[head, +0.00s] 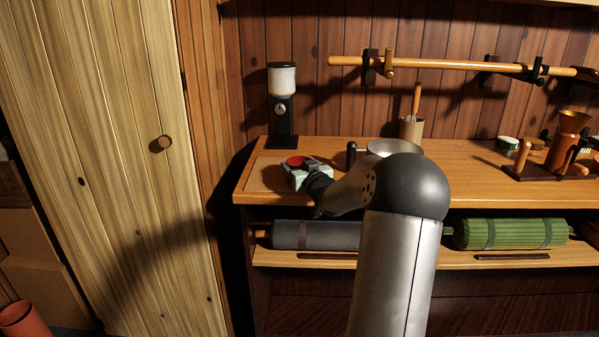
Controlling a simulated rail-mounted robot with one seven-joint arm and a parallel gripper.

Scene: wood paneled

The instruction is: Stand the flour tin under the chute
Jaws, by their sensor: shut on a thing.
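My gripper (311,172) is at the left part of the wooden counter, shut around a small tin with a round red top (296,161). I take this to be the flour tin; my gripper hides most of its side. I cannot tell whether its base touches the counter. A dispenser (282,80) with a pale hopper and dark stand is at the back left of the counter, by the wall. Its chute (280,108) is on the front, beyond and slightly left of the tin. The space below the chute looks empty.
A thin pale board (266,176) lies at the counter's left end. A metal bowl (394,148) and a utensil pot (411,129) stand right of my gripper, partly behind my arm. A wooden rack (545,174) stands farther right. Rolled mats (510,233) lie on the shelf below.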

